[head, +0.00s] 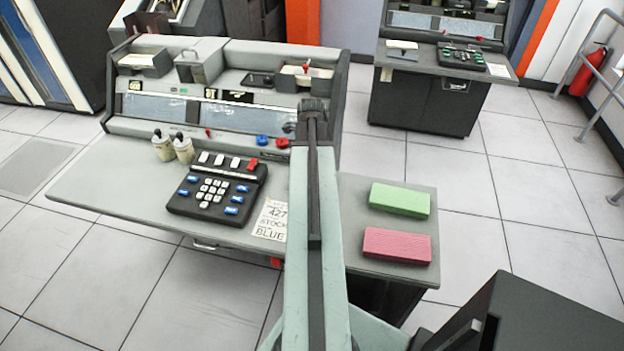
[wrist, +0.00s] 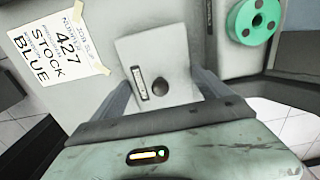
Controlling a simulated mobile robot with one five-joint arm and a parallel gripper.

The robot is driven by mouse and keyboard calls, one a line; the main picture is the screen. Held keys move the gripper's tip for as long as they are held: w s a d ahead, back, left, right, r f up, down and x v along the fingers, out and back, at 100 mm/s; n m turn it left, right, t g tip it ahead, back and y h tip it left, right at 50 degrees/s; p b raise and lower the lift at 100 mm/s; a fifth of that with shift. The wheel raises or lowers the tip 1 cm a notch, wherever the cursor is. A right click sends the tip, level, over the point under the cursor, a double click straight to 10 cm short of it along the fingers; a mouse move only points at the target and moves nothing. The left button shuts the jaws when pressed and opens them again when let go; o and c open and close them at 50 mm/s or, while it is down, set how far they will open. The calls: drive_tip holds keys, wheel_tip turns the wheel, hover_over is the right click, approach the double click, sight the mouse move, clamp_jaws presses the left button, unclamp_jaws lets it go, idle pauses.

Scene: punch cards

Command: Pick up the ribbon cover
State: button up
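The ribbon cover (wrist: 178,60) is a pale grey plate with a round dark knob (wrist: 158,86) and a small labelled strip. It lies on the desk top in the middle of the wrist view. My gripper (wrist: 160,76) is over it, its two fingers spread wide to either side of the knob with clear gaps. The fingers hold nothing. How high the fingertips are above the plate I cannot tell. In the head view my arm hides the cover and the gripper.
A green reel (wrist: 255,20) is at upper right of the wrist view. A paper slip (head: 271,220) reading 427 STOCK BLUE lies beside a keypad (head: 218,190). Green (head: 399,199) and pink (head: 397,245) card stacks lie on the desk's right side. White bottles (head: 173,148) stand left.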

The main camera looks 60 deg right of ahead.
drive_tip(key=c, duration=0.4)
drive_tip(key=shift+r, duration=0.1)
drive_tip(key=shift+r+p, duration=0.25)
drive_tip(key=shift+p, duration=0.1)
wheel_tip(320, 180, up, 3)
drive_tip(key=p, duration=0.3)
drive_tip(key=s+d+r+p, duration=0.1)
drive_tip(key=s, duration=0.4)
drive_tip(key=s+d+r+p, duration=0.1)
drive_tip(key=s+r+p, duration=0.1)
drive_tip(key=s, duration=0.3)
drive_tip(key=s+d+r+p, duration=0.1)
drive_tip(key=s+d, duration=0.1)
drive_tip(key=s, duration=0.3)
drive_tip(key=shift+s+d+r, duration=0.1)
drive_tip(key=shift+s+r, duration=0.05)
drive_tip(key=shift+s, duration=0.05)
